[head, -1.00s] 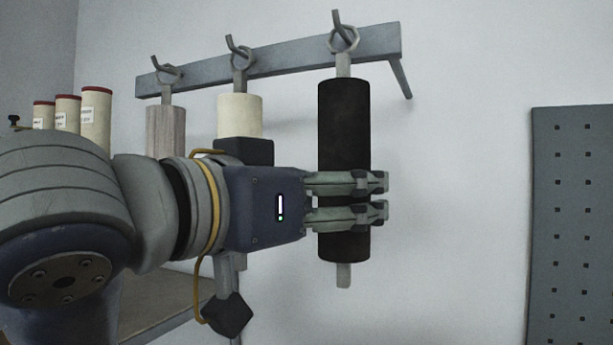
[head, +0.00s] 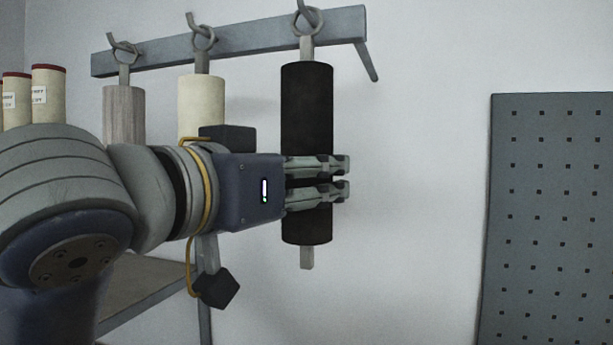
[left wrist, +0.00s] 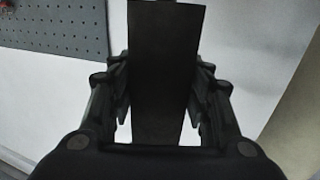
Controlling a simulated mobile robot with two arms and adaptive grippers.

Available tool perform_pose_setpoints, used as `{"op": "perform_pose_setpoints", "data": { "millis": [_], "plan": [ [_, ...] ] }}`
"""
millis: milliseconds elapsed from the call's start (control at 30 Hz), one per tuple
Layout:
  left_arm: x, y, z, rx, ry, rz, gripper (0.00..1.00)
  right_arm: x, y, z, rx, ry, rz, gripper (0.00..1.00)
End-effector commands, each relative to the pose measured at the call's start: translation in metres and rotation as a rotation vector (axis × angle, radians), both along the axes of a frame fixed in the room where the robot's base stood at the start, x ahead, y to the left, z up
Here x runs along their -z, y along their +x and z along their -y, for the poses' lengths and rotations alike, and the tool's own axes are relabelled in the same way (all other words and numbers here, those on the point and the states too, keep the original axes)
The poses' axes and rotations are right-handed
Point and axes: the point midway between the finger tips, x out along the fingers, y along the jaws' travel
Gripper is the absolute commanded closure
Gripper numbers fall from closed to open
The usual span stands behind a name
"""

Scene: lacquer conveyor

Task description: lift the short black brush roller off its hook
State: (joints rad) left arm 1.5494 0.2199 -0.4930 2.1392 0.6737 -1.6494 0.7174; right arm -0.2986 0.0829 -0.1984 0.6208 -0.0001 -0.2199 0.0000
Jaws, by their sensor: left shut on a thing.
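The black roller (head: 307,108) hangs upright at the right end of the wall rail, its top ring (head: 309,21) around the hook (head: 299,8). My left gripper (head: 322,180) reaches in from the left, its fingers shut on the lower half of the black roller. In the left wrist view the black roller (left wrist: 164,60) stands between the two fingers (left wrist: 160,100). The fingers hide part of its body. My right gripper does not show.
A cream roller (head: 201,100) and a grey-brown roller (head: 124,112) hang on the same rail (head: 250,31), to the left. Several red-capped tubes (head: 48,95) stand at far left. A perforated panel (head: 550,220) is at right, with bare wall between it and the roller.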

Motion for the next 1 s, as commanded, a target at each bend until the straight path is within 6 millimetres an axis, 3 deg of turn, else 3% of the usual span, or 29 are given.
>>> {"op": "perform_pose_setpoints", "data": {
  "millis": [1000],
  "plan": [
    [-0.018, 0.0, 0.0, 0.0, -0.001, 0.002, 0.83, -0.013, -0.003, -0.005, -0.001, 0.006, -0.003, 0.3]
  ]
}}
